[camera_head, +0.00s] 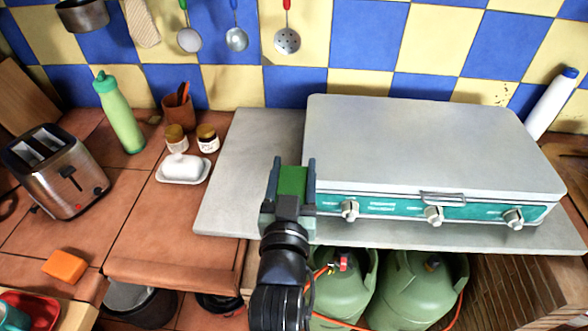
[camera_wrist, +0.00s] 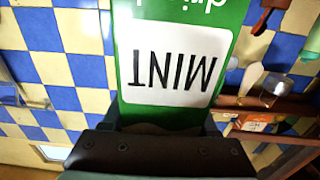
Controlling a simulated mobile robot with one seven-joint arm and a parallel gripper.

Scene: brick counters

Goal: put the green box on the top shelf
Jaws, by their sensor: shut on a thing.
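The green box (camera_head: 292,181) is between the fingers of my gripper (camera_head: 291,178), in front of the left end of the covered stove in the head view. In the wrist view the green box (camera_wrist: 232,40) fills the top middle, and its white label reads MINT upside down. My gripper (camera_wrist: 160,128) is shut on its near end. Brown wooden shelf boards (camera_wrist: 285,108) show at the right edge of the wrist view, apart from the box. I cannot tell which board is the top shelf. No shelf shows in the head view.
The stove (camera_head: 430,145) has a closed flat grey lid. Left of it stand a butter dish (camera_head: 183,170), small jars (camera_head: 207,138), a green bottle (camera_head: 120,115) and a toaster (camera_head: 58,170). Ladles (camera_head: 237,38) hang above. Green gas cylinders (camera_head: 415,285) stand below.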

